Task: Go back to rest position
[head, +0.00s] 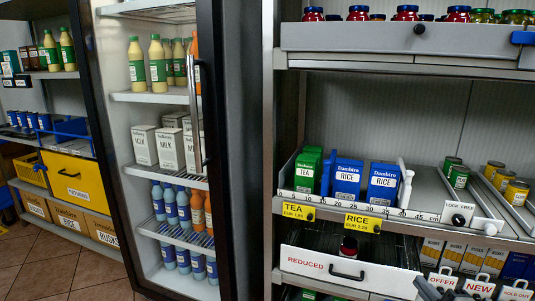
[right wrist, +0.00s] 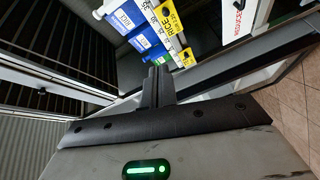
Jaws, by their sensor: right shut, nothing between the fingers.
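My right gripper (head: 432,290) just enters the head view at the bottom edge, in front of the lower shelf. In the right wrist view its fingers (right wrist: 158,80) are together, with nothing between them. The fingers stand apart from the shelf goods, with the rice boxes (right wrist: 125,20) and a yellow price label (right wrist: 170,18) beyond them. My left gripper is in neither view.
The rice boxes (head: 347,178) and green tea boxes (head: 306,172) stand on the middle shelf. Below, a white REDUCED drawer (head: 318,265) sticks out with a red-lidded jar (head: 349,246). A glass-door fridge (head: 128,100) stands left; tiled floor (head: 50,262) is clear at lower left.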

